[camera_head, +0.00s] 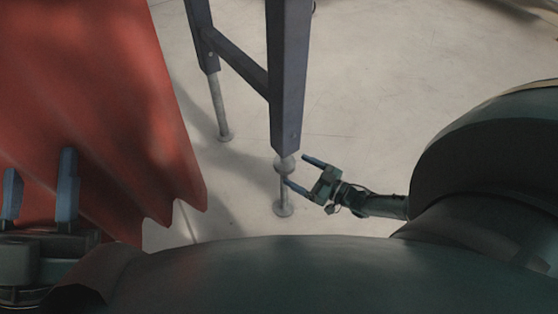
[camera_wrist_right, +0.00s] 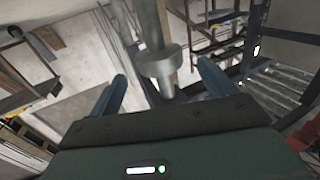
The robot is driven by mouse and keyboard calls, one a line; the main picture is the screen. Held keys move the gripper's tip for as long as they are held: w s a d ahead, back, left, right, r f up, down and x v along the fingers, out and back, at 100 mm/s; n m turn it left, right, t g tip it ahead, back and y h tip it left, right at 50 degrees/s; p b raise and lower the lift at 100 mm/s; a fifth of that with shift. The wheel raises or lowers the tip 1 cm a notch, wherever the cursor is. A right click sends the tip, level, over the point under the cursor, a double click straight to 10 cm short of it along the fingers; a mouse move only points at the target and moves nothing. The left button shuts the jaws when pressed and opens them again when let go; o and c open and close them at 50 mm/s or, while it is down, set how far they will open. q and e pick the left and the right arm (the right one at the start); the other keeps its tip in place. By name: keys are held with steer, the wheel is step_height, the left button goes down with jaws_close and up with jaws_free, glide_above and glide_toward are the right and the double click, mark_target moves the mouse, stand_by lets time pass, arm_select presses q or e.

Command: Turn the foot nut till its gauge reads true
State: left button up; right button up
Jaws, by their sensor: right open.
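The foot nut (camera_head: 285,164) is a grey collar on a threaded foot beneath a dark grey leg (camera_head: 289,85). Its round foot pad (camera_head: 283,209) rests on the floor. My right gripper (camera_head: 296,170) is open, its blue fingers pointing at the nut from the right. In the right wrist view the nut (camera_wrist_right: 156,63) shows between the open fingers (camera_wrist_right: 162,75), with a gap on each side; whether it lies fully between the tips I cannot tell. My left gripper (camera_head: 40,170) is open and empty at the lower left. I cannot make out any gauge.
A red corrugated panel (camera_head: 95,90) fills the left, behind my left gripper. A second leg with its own foot (camera_head: 222,120) stands further back, joined by a crossbar (camera_head: 238,62). The pale floor (camera_head: 430,60) right of the legs is clear.

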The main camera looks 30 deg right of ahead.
steer(key=b+x, duration=0.1)
steer(key=x, duration=0.5)
steer(key=shift+w+a+f+b, duration=0.1)
steer(key=shift+w+b, duration=0.1)
steer(key=shift+b, duration=0.1)
arm_select(q)
steer(key=shift+s+a+r+m+g+h, duration=0.1)
steer(key=shift+s+r+m+g+h, duration=0.1)
steer(key=shift+r+m+h, duration=0.55)
steer(key=shift+s+r+m+g+h, duration=0.1)
steer(key=shift+s+r+m+h, duration=0.1)
steer(key=shift+r+m+h, duration=0.55)
arm_select(e)
steer(key=shift+w+a, duration=0.25)
steer(key=shift+w, duration=0.35)
arm_select(q)
steer(key=shift+f+m, duration=0.2)
steer(key=shift+m, duration=0.1)
arm_select(e)
steer(key=shift+c, duration=0.3)
steer(key=c, duration=0.9)
